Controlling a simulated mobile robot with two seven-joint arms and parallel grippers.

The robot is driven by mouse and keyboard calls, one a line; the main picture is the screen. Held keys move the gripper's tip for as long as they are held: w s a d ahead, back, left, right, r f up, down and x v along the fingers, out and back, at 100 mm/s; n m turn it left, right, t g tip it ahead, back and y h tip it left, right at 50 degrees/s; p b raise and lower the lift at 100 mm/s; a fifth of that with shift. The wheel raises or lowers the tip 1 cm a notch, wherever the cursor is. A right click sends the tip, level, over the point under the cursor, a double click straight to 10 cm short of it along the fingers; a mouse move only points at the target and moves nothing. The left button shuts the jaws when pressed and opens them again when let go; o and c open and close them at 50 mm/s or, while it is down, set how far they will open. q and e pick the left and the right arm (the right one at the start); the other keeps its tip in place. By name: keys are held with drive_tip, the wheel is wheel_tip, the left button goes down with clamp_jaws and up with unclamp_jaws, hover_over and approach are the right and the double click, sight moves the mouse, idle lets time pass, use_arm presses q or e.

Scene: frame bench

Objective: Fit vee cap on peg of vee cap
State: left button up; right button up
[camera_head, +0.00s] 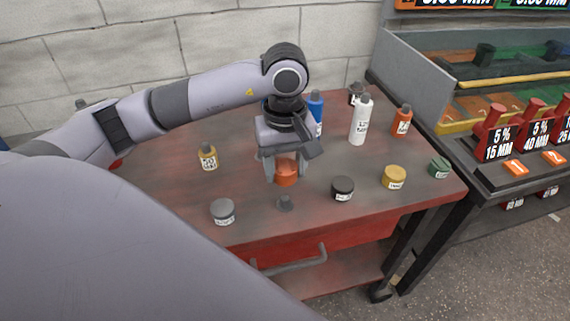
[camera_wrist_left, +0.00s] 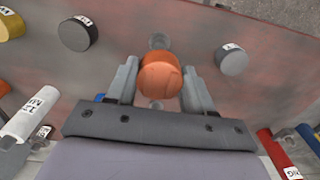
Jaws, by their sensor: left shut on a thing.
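My left gripper (camera_head: 284,174) is shut on an orange-red round cap (camera_head: 286,176), above or at the red workbench top; the gap below is hard to judge. In the left wrist view the cap (camera_wrist_left: 161,76) sits between the two fingers (camera_wrist_left: 160,84). A small grey peg-like piece (camera_head: 286,203) stands on the bench just in front of the gripper, apart from the cap. It shows beyond the cap in the left wrist view (camera_wrist_left: 159,41). Another small grey piece (camera_wrist_left: 155,104) shows on the cap's near side there. My right gripper is out of view.
On the bench (camera_head: 170,205) stand a grey jar (camera_head: 222,212), black jar (camera_head: 342,188), yellow jar (camera_head: 394,177), green jar (camera_head: 439,168), yellow bottle (camera_head: 208,158), white bottle (camera_head: 360,123), blue bottle (camera_head: 316,112) and orange bottle (camera_head: 402,121). The front left is clear.

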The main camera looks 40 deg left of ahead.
sight(285, 199)
use_arm(q)
wheel_tip(285, 199, down, 4)
drive_tip(key=b, duration=0.3)
drive_tip(key=shift+f+b, duration=0.4)
drive_tip(key=shift+b, duration=0.05)
drive_tip(key=shift+b, duration=0.65)
idle(1.5)
drive_tip(key=shift+f+b, duration=0.7)
drive_tip(key=shift+f+b, duration=1.25)
drive_tip(key=o, duration=1.2)
